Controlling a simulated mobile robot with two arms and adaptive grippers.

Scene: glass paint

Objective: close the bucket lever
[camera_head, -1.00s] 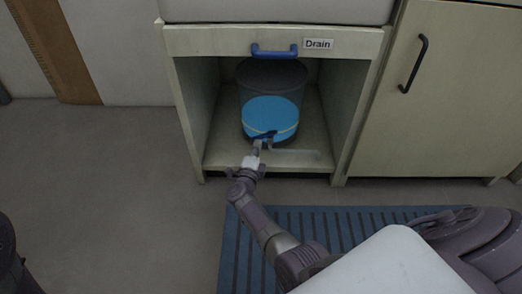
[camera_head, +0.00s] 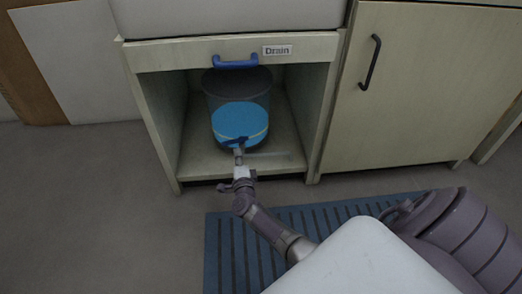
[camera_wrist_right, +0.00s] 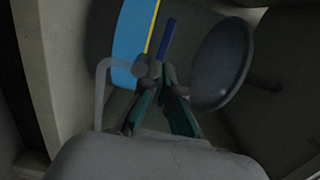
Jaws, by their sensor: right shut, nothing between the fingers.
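A clear bucket (camera_head: 240,98) with blue liquid stands in the open cabinet compartment under the "Drain" label. In the right wrist view the blue liquid (camera_wrist_right: 130,40) with a yellow band shows at upper left. A small dark blue lever (camera_head: 237,141) is on the bucket's lower front; in the wrist view the lever (camera_wrist_right: 167,38) sticks up just past the fingertips. My right gripper (camera_head: 239,157) is shut and empty, its tips at or very close to the tap and lever; touching cannot be told. It also shows in the wrist view (camera_wrist_right: 156,80). My left gripper is out of view.
A blue handle (camera_head: 235,62) is on the cabinet's top rail above the bucket. The cabinet side walls (camera_head: 312,115) flank the opening. A closed door with a black handle (camera_head: 371,62) is on the right. A blue slatted mat (camera_head: 226,250) lies on the floor.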

